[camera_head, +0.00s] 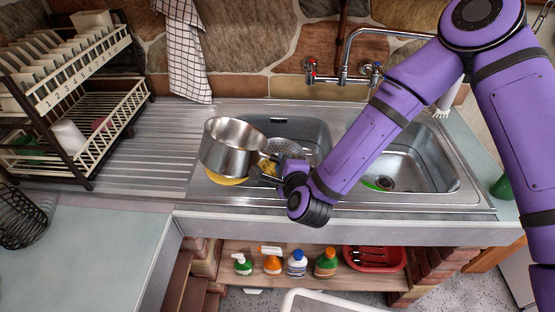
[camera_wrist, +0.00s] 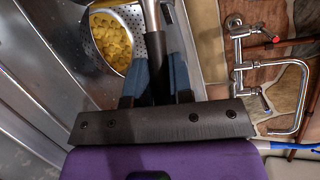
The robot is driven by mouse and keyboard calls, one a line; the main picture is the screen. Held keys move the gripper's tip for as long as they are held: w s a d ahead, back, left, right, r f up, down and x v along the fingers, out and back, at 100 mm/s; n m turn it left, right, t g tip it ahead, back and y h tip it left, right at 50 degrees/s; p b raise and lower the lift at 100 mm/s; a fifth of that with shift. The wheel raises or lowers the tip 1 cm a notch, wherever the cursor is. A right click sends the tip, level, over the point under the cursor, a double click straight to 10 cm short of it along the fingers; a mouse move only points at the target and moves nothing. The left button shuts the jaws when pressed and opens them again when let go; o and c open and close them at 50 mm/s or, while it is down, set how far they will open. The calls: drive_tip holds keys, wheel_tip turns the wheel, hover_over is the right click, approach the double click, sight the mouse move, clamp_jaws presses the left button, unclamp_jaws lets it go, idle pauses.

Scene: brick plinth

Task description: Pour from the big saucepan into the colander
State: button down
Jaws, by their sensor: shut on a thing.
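The big saucepan (camera_head: 222,158) is a shiny steel pot. In the head view it is held tilted above the left side of the sink unit. My gripper (camera_head: 283,176) is shut on its handle, which also shows between the fingers in the wrist view (camera_wrist: 154,45). The steel colander (camera_head: 312,150) with a perforated wall stands in the left basin, to the right of the pan and partly hidden by it and my gripper. Yellow pieces (camera_wrist: 108,38) lie in the colander in the wrist view. The inside bottom of the pan is hidden.
A yellow thing (camera_head: 228,181) shows just below the pan, mostly hidden. The tap (camera_head: 345,65) stands behind the basins. A dish rack (camera_head: 70,90) is at the left. The ribbed drainboard (camera_head: 150,150) is clear. Several bottles stand on the shelf below.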

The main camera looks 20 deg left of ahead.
drive_tip(key=shift+s+a+r+n+t+b, duration=0.35)
drive_tip(key=shift+s+a+r+n+t, duration=0.25)
drive_tip(key=shift+s+r+n, duration=0.3)
drive_tip(key=shift+s+a+r+n+t+b, duration=0.3)
drive_tip(key=shift+s+a+r+n+t, duration=0.3)
drive_tip(key=shift+n, duration=0.4)
drive_tip(key=shift+s+a, duration=0.1)
drive_tip(key=shift+s, duration=0.05)
